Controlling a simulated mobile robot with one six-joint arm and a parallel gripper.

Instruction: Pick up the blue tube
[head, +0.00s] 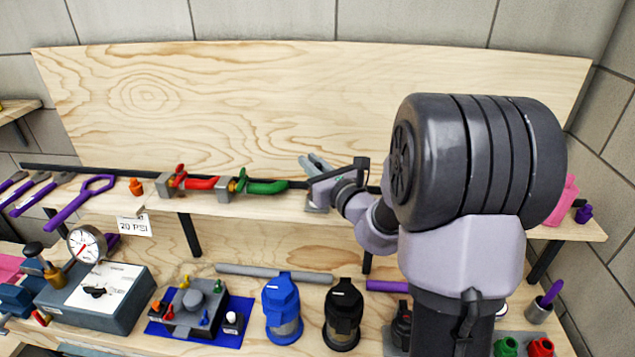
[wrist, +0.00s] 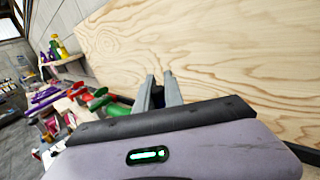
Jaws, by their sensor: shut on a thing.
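My gripper (head: 316,163) is at the narrow upper shelf, right of the green-handled piece, with its grey fingers pointing up and left toward the plywood. In the wrist view my gripper (wrist: 166,88) has its two fingers close together, with a small dark bluish piece, the blue tube (wrist: 158,98), between them. It is shut on this piece. Most of the tube is hidden by the fingers and wrist, and its full shape cannot be told.
Red-handled (head: 200,182) and green-handled (head: 265,187) pieces lie left of my gripper on the upper shelf (head: 340,205). Below stand a blue filter (head: 282,300), a black filter (head: 343,310) and a gauge box (head: 97,293). The plywood panel (head: 230,110) rises close behind.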

